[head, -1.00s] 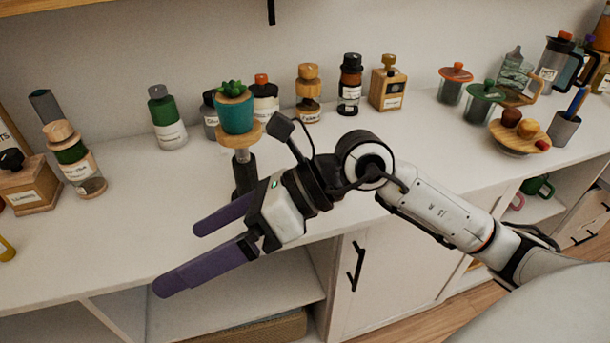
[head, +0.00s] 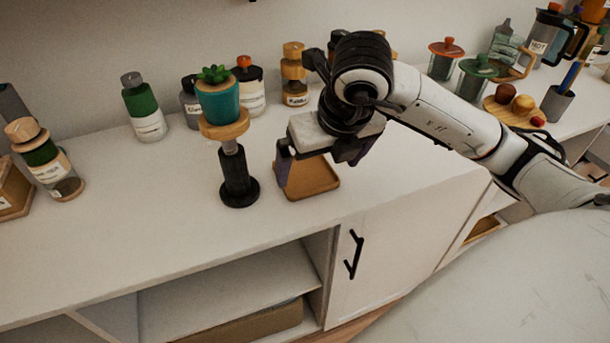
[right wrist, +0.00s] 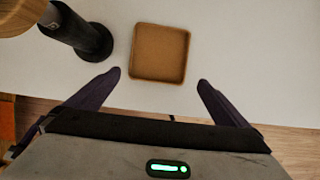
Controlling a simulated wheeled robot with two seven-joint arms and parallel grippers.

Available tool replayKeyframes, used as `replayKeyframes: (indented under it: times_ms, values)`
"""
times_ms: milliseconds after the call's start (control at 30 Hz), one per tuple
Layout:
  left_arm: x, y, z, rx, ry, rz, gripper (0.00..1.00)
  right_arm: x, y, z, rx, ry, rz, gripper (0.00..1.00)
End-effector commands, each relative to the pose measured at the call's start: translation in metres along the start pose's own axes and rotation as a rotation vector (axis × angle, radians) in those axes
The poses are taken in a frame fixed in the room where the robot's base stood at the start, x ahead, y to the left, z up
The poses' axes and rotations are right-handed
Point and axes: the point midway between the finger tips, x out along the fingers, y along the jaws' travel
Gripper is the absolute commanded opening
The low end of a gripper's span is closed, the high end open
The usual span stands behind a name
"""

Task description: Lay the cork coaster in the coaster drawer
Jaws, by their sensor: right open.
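The cork coaster (head: 316,183) appears as a brown square piece with a raised rim, lying flat on the white cabinet top near its front edge. It also shows in the right wrist view (right wrist: 160,53). My right gripper (head: 320,170) is open above it, pointing down and empty. In the right wrist view, the fingertips (right wrist: 159,79) are spread wider than the coaster and sit short of its near edge, apart from it. I cannot make out the coaster drawer for sure. My left gripper is not in view.
A black stand (head: 236,185) holding a potted succulent (head: 218,98) is close left of the coaster. Several bottles (head: 143,110) line the wall behind. A round wooden board (head: 512,112) stands at the right. A cabinet door with a black handle (head: 353,254) is below.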

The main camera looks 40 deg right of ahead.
Motion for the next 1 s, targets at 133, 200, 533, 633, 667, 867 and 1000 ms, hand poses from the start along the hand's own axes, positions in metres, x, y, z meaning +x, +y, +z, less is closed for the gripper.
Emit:
replayKeyframes:
  times_ms: [133,200,533,633,667,867,1000]
  values:
    - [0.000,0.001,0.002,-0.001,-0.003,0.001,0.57,0.019,0.003,-0.001,0.000,0.005,0.000,1.00]
    - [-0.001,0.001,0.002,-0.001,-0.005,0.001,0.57,0.030,0.004,-0.001,0.000,0.005,0.000,1.00]
    - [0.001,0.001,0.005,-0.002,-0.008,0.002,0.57,0.051,0.004,0.001,-0.002,0.000,0.002,1.00]
    - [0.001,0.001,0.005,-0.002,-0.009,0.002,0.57,0.051,0.004,0.001,-0.002,0.000,0.002,1.00]
    - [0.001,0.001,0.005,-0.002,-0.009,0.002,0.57,0.051,0.004,0.001,-0.002,0.000,0.002,0.97]
    - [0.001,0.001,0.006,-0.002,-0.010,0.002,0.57,0.051,0.004,0.001,-0.001,0.000,0.003,0.65]
    - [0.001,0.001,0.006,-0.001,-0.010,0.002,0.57,0.051,0.004,0.001,-0.001,0.000,0.003,0.62]
